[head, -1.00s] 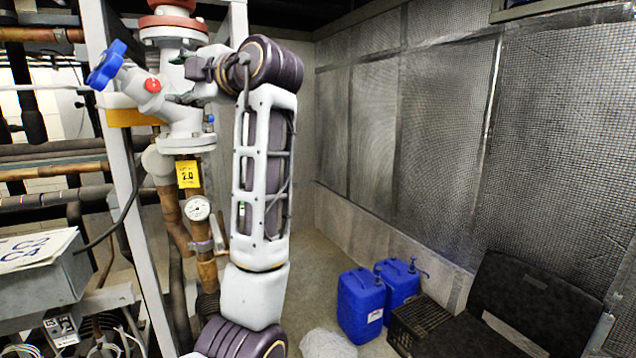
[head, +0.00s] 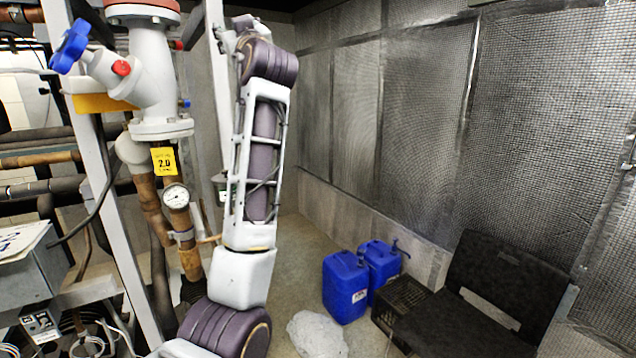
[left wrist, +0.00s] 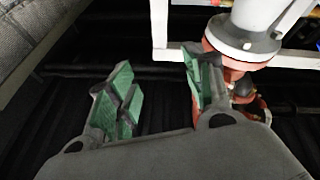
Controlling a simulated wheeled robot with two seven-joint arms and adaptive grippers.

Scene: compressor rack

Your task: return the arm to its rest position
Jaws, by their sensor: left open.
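My left arm (head: 262,150) stands nearly upright in the middle-left of the head view, its wrist end at the top near the white pipe. My left gripper (left wrist: 160,95) shows in the left wrist view with its green-padded fingers apart and nothing between them. In the head view the gripper is small and partly hidden at the top of the arm. A white flanged valve (head: 150,80) with a blue handwheel (head: 70,46) stands to the left of the arm, clear of it. My right gripper is in no view.
A pressure gauge (head: 176,196) and a yellow tag (head: 164,160) are on the piping left of the arm. Blue jugs (head: 345,287), a black crate (head: 402,298) and a dark chair (head: 505,285) stand at the right.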

